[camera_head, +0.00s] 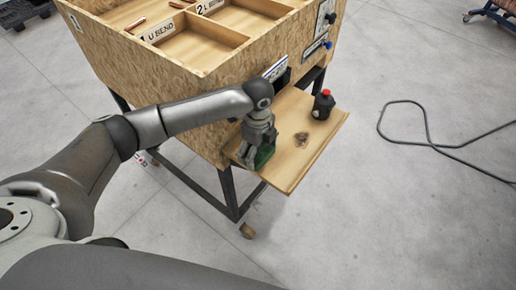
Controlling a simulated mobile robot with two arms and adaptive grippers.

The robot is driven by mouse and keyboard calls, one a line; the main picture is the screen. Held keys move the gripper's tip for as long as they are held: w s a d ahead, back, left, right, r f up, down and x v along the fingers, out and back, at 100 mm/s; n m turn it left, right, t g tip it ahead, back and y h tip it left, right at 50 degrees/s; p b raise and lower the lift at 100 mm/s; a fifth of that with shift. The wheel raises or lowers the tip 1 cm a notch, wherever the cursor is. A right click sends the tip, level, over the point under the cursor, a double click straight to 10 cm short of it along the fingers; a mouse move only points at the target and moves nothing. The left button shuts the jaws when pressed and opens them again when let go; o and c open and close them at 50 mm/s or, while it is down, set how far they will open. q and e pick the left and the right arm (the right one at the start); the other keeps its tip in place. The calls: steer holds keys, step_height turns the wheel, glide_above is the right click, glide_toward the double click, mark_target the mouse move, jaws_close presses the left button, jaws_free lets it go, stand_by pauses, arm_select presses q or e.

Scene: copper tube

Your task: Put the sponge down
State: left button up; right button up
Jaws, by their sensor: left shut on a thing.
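My left gripper (257,150) reaches down over the left end of a small wooden shelf (312,140) on the side of the cart. It is shut on a green sponge (263,157), which is at the shelf surface or just above it; I cannot tell whether they touch. The fingers partly hide the sponge. My right gripper is not in view.
A black object with a red top (323,104) stands on the shelf's right part, near a dark mark (301,139). The wooden cart (185,75) has labelled compartments. A black cable (425,143) lies on the floor at right.

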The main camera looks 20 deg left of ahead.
arm_select(q)
steer(key=shift+f, duration=0.1)
steer(key=o, duration=0.7)
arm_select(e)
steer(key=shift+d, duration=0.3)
arm_select(q)
step_height(320, 180, up, 12)
steer(key=b, duration=0.2)
steer(key=shift+r, duration=0.2)
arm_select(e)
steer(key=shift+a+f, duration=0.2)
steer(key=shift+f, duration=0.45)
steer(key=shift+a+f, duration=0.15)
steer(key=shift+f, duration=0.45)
arm_select(q)
steer(key=shift+d+f, duration=0.1)
steer(key=shift+f, duration=0.05)
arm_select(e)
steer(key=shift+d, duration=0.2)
